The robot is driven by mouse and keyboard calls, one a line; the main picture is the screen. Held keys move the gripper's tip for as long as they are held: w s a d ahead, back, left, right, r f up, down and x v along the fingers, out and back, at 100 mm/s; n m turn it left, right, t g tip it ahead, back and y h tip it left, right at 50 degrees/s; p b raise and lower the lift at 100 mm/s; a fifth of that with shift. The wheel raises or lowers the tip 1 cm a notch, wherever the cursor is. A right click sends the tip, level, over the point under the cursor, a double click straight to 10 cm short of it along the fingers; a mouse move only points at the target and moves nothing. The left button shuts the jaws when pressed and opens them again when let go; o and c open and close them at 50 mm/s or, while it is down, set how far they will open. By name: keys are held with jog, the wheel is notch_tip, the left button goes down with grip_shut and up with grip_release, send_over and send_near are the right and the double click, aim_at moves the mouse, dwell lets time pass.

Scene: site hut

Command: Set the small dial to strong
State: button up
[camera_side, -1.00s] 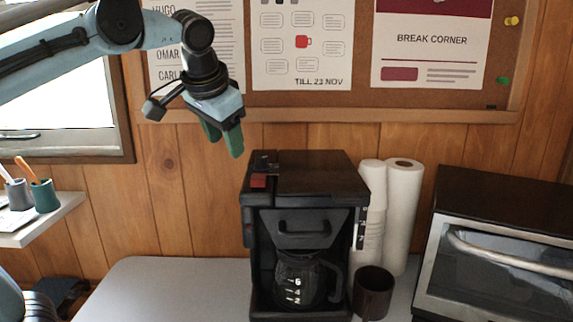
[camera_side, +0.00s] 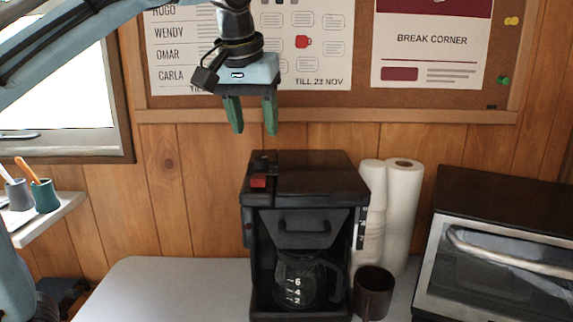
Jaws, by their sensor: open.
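A black coffee maker (camera_side: 318,178) stands on the light table, with a glass carafe (camera_side: 300,283) inside it. On its top left are a red switch (camera_side: 259,181) and, just behind it, a small dark knob (camera_side: 263,158) that may be the small dial. Its setting and any markings are too small to read. My gripper (camera_side: 254,132) is open and empty, fingers pointing down. In the picture it hangs above the top left of the coffee maker, apart from it.
A dark brown mug (camera_side: 373,293) stands at the coffee maker's front right. A toaster oven (camera_side: 500,265) is at right. The table (camera_side: 170,290) is clear at left.

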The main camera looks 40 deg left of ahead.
aim_at(261, 158)
jog(key=shift+x, duration=3.55)
grip_shut()
